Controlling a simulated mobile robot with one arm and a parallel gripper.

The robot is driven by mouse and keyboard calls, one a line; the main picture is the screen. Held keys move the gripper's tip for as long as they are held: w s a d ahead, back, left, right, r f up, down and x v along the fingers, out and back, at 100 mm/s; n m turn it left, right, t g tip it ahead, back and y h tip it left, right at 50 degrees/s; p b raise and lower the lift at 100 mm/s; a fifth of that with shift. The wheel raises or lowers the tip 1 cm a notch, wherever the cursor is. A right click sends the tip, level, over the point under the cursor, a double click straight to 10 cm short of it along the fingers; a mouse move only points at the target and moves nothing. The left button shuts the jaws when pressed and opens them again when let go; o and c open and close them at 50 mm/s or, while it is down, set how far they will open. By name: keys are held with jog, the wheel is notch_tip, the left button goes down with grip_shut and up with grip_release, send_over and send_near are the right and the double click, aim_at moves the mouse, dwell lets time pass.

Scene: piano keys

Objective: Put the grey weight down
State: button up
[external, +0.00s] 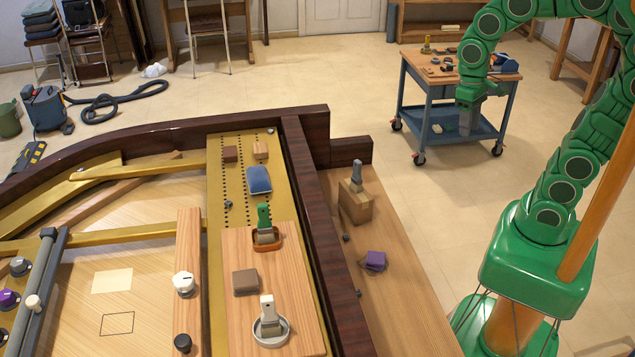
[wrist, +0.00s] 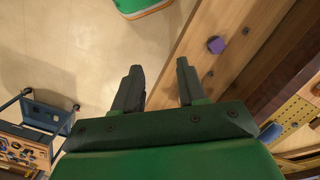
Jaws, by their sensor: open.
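My gripper (external: 467,118) hangs from the green arm at the upper right, in front of the blue cart in the picture. In the wrist view the two dark fingers of my gripper (wrist: 158,78) stand apart, with only floor and a plank edge seen between them. A grey-topped knob (external: 20,266) at the left edge could be the grey weight, but I cannot tell for sure. It is beside a purple knob (external: 9,298) and a white knob (external: 33,303), far from my gripper. A white knob (external: 184,283) and a dark knob (external: 183,343) are on a wooden rail.
A grey-handled tool (external: 356,176) stands on a wooden block (external: 356,207) on the side plank. A purple block (external: 375,261) lies on that plank and shows in the wrist view (wrist: 216,45). The dark piano rim (external: 320,240) rises beside it. The cart (external: 450,100) stands behind.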

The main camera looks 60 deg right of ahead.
jog(key=s+d+f+n, duration=0.1)
jog(key=s+d+f, duration=0.1)
jog(key=s, duration=0.3)
jog(key=s+d+f, duration=0.2)
jog(key=s, duration=0.3)
jog(key=shift+n+h, duration=0.3)
jog(key=shift+n, duration=0.1)
jog(key=shift+a, duration=0.1)
dwell(0.3)
